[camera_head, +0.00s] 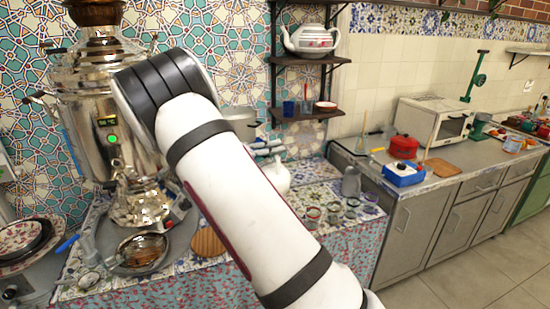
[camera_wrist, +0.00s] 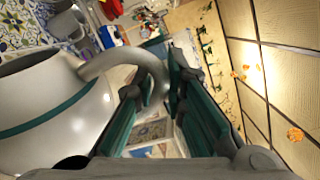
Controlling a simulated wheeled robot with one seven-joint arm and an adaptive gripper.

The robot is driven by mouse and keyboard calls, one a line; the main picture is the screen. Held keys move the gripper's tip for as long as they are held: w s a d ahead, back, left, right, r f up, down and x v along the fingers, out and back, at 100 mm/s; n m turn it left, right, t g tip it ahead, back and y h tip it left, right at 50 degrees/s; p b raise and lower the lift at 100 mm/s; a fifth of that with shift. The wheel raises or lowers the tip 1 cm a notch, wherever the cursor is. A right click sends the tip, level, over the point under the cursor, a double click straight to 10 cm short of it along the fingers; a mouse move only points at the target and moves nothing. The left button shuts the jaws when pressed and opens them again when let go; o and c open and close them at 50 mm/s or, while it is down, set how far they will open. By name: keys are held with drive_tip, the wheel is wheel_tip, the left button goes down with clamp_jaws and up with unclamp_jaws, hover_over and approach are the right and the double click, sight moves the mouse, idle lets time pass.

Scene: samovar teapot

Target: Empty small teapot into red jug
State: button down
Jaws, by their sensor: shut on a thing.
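A pale teapot with a dark teal band (camera_wrist: 60,115) fills the left of the wrist view, close to the camera. Its curved handle (camera_wrist: 120,57) reaches in between the teal fingers of my gripper (camera_wrist: 158,90), which is shut on it. In the head view my arm hides the gripper. A white rounded body (camera_head: 277,178) shows partly behind the arm above the patterned counter; I cannot tell if it is the held teapot. I cannot make out a red jug for certain; a red lidded pot (camera_head: 403,147) stands on the right counter.
A large samovar (camera_head: 100,110) stands left of my arm, with a metal bowl (camera_head: 143,250) below it. A decorated teapot (camera_head: 311,40) sits on the upper wall shelf. Several glasses (camera_head: 333,212) and a grey jug (camera_head: 351,181) stand right of the arm. A blue box (camera_head: 404,174) sits on the right counter.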

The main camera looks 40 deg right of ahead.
drive_tip(key=w+r+n+b, duration=0.2)
drive_tip(key=w+n+b, duration=0.3)
drive_tip(key=w, duration=0.4)
drive_tip(key=shift+w+d+b, duration=0.35)
drive_tip(key=shift+w+b, duration=0.05)
drive_tip(key=shift+b, duration=0.1)
idle(0.4)
drive_tip(key=shift+s, duration=0.1)
idle(3.5)
